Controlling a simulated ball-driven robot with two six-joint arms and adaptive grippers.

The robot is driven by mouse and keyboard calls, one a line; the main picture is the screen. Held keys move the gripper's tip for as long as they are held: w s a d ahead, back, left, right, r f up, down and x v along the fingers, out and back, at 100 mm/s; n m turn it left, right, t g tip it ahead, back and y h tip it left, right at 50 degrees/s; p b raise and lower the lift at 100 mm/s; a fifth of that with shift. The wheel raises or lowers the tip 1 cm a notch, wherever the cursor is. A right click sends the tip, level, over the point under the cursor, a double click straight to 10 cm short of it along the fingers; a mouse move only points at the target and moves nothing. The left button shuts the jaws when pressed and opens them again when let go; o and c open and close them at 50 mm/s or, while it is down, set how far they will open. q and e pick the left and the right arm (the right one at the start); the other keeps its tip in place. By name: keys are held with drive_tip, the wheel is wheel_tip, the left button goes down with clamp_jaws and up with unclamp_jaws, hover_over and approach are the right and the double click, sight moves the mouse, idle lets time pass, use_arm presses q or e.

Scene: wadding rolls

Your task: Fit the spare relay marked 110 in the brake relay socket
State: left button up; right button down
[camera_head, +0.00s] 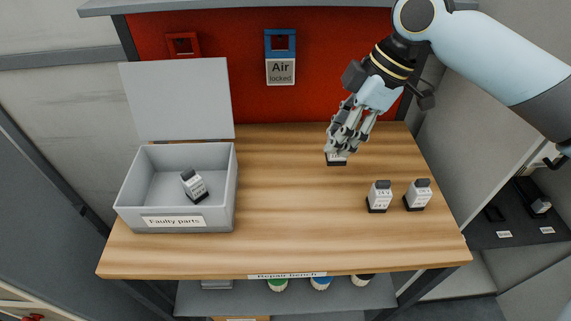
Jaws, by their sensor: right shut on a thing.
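My right gripper (342,146) reaches down to the back of the wooden bench and is shut on a small relay (336,160). The fingers hide most of it; a white part and a dark base show at bench level. I cannot tell whether it touches the bench. Two relays, white with grey tops and dark bases, stand upright nearer the front right: one (379,197) and another (418,195). Their markings are too small to read surely. At the far right, a dark panel holds an empty-looking socket (494,213) and a relay (541,205) beside it. My left gripper is out of view.
A grey box labelled "Faulty parts" (174,222), lid open, stands at the bench's left with one relay (194,186) inside. The wooden bench (280,220) is clear in the middle. Small labels (504,234) mark the dark panel.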

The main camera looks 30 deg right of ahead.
drive_tip(key=w+a+f, duration=0.2)
drive_tip(key=f, duration=0.1)
drive_tip(key=w+a+f+p, duration=0.1)
drive_tip(key=w+a+f, duration=0.1)
drive_tip(key=f, duration=0.1)
drive_tip(key=w+a+f, duration=0.2)
drive_tip(key=a, duration=0.1)
drive_tip(key=shift+w+a+f, duration=0.1)
drive_tip(key=shift+w+f, duration=0.15)
drive_tip(key=shift+f, duration=0.15)
drive_tip(key=shift+f+p, duration=0.3)
drive_tip(key=shift+f, duration=0.1)
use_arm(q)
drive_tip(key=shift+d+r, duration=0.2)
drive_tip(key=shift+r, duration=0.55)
use_arm(e)
drive_tip(key=shift+f, duration=0.1)
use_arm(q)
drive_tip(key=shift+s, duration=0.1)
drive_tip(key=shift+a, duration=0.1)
use_arm(e)
drive_tip(key=c, duration=0.9)
unclamp_jaws()
drive_tip(key=shift+f, duration=0.15)
